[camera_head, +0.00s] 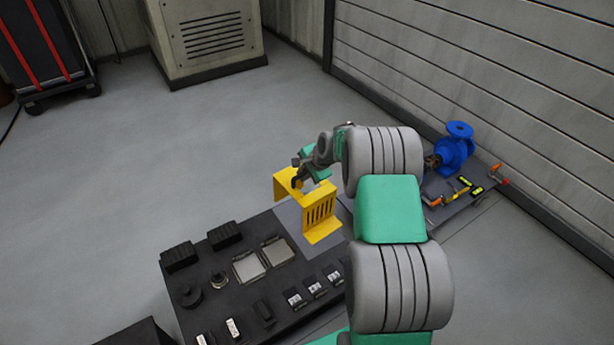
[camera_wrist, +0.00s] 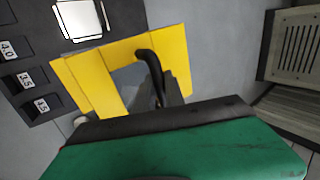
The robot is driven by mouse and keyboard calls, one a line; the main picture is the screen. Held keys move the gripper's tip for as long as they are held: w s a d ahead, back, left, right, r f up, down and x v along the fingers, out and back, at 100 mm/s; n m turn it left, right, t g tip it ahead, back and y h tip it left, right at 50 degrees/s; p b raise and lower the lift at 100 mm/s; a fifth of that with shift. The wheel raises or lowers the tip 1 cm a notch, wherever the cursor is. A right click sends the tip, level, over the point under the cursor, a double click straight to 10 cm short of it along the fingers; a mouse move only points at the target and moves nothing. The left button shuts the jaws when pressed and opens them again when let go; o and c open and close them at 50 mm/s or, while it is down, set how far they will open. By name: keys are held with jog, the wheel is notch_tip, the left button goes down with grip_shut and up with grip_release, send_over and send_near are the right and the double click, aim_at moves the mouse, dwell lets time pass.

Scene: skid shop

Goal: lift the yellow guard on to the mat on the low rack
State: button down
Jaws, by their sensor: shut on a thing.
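The yellow guard (camera_head: 318,214) is a bent sheet with slots in its side and a foot flange. In the head view it stands upright over the grey mat (camera_head: 289,217) on the low rack (camera_head: 240,296); I cannot tell whether its foot touches the mat. My gripper (camera_head: 299,181) is at the guard's top and shut on it. In the wrist view the guard (camera_wrist: 88,83) lies under the gripper (camera_wrist: 158,92), with one dark finger over its top opening.
The rack's dark left part holds several black fittings, two pale square plates (camera_head: 250,267) and labelled blocks (camera_head: 313,285). A blue pump (camera_head: 456,150) and small tools (camera_head: 461,191) are at the right, near the ribbed wall (camera_head: 480,90). A beige cabinet (camera_head: 211,38) stands behind.

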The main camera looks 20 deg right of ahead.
jog(key=shift+w+d+f+m+h, duration=0.45)
jog(key=shift+w+d+f, duration=0.3)
jog(key=shift+d+f, duration=0.25)
notch_tip(320, 180, down, 7)
jog(key=b, duration=0.5)
jog(key=shift+a, duration=0.1)
jog(key=shift+s+f, duration=0.1)
jog(key=shift+s, duration=0.3)
jog(key=shift+f, duration=0.4)
dwell(0.4)
jog(key=shift+f, duration=0.25)
